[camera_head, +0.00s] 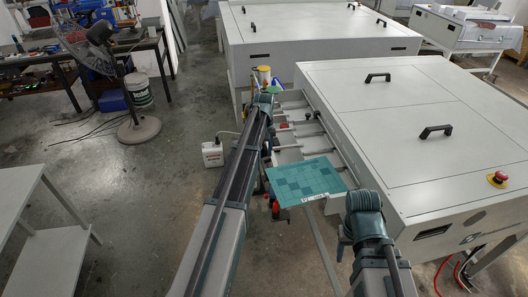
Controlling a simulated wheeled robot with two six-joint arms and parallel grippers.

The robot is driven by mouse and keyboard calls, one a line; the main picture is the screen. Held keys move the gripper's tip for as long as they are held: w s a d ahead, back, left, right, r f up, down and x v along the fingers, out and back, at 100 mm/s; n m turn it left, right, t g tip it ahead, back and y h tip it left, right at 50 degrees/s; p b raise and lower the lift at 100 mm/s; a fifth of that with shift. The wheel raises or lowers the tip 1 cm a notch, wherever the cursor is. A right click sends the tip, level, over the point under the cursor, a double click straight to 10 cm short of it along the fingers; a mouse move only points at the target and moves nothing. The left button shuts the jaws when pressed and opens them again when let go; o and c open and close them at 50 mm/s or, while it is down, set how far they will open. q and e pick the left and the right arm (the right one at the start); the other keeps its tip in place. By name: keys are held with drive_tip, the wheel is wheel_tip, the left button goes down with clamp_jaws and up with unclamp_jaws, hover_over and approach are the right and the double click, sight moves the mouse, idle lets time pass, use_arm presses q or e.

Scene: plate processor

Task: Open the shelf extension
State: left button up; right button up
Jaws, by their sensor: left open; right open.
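The plate processor (385,95) is a large pale grey cabinet at the right with two black handles on its lid. A metal shelf with rails and bars (289,139) runs along its left side; I take this to be the shelf extension. A teal checkered plate (305,181) lies over the near end of this shelf. My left gripper (267,92) is at the far end of the shelf, its arm covering part of the shelf's left edge. My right gripper (362,201) is beside the processor's near left corner, right of the plate. The fingers of both are hardly visible, and contact cannot be told.
A red emergency button (497,178) sits on the processor's near right corner. Another grey cabinet (300,30) stands behind. A white canister (212,153) is on the floor left of my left arm. A pale table (25,190) and a fan (100,35) stand left, with open floor between.

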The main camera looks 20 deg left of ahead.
use_arm(q)
wheel_tip(320, 180, up, 8)
drive_tip(key=p, duration=0.6)
drive_tip(key=shift+p, duration=0.35)
use_arm(e)
wheel_tip(320, 180, up, 8)
use_arm(q)
drive_tip(key=shift+f, duration=0.15)
use_arm(e)
drive_tip(key=shift+f, duration=0.1)
